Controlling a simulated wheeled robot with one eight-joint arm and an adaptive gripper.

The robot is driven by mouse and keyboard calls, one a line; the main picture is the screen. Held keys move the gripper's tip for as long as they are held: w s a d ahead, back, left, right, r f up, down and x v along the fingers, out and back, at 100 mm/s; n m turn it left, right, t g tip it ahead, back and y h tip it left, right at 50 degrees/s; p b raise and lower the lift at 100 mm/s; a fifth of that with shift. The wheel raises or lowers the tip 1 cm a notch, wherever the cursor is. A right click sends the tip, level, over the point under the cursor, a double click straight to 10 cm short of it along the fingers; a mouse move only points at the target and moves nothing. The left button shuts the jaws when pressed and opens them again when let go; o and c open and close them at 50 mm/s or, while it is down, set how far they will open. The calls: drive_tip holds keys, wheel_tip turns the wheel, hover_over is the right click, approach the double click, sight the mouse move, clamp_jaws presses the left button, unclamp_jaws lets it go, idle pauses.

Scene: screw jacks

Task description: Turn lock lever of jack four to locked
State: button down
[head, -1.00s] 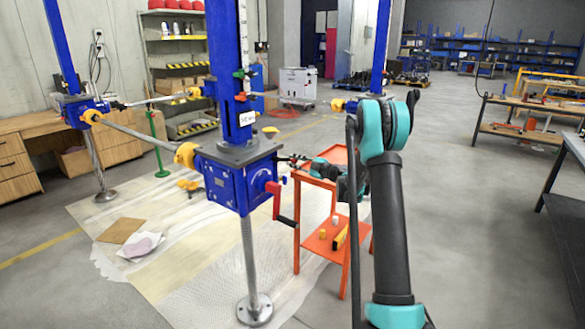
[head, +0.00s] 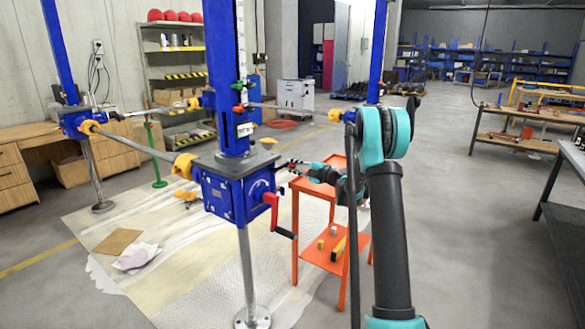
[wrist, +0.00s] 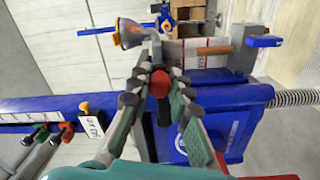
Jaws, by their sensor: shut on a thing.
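The nearest blue jack (head: 228,190) stands upright on a steel post, with a white label (head: 244,130) too small to read in the head view. The label also shows, sideways, in the wrist view (wrist: 92,122). A lever with a red ball knob (wrist: 160,83) and a dark stem sits between the fingers of my gripper (wrist: 157,88) in the wrist view. The fingers are closed in on both sides of the knob. In the head view my gripper (head: 289,164) reaches the right side of the jack's top plate; the lever is hard to make out there.
A red crank with black handle (head: 275,213) hangs on the jack's front right, below my gripper. An orange cart (head: 309,185) stands just behind my forearm. Yellow-coupled shafts (head: 140,146) join the nearby jacks. The floor to the right is open up to a workbench (head: 565,190).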

drive_tip(key=shift+r, duration=0.15)
drive_tip(key=c, duration=1.4)
unclamp_jaws()
drive_tip(key=v, duration=1.2)
drive_tip(key=shift+s, duration=0.15)
